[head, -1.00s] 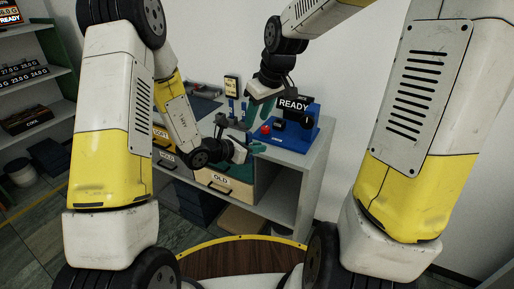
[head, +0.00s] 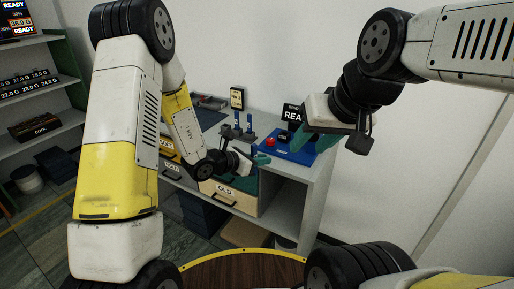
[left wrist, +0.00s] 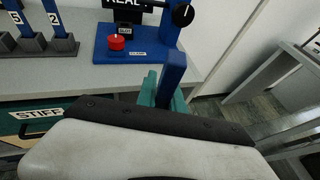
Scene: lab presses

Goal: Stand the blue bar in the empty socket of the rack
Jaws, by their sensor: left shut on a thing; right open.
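My left gripper (head: 259,161) is shut on the blue bar (left wrist: 174,72). In the left wrist view the bar stands up between the teal fingers, in front of the press and apart from the rack. The bar is hard to make out in the head view. The grey rack (head: 243,136) stands on the bench, to the left of the press; it also shows in the left wrist view (left wrist: 66,45). Two blue bars stand in it, marked 5 (left wrist: 14,17) and 2 (left wrist: 53,18). Its leftmost socket looks empty, cut by the frame edge. My right gripper (head: 312,142) is open, empty, before the press.
The blue press (left wrist: 128,52) has a red button (left wrist: 116,43) and a black knob (left wrist: 183,14). A small sign (head: 237,98) stands behind the rack. The bench edge in front of the press is clear.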

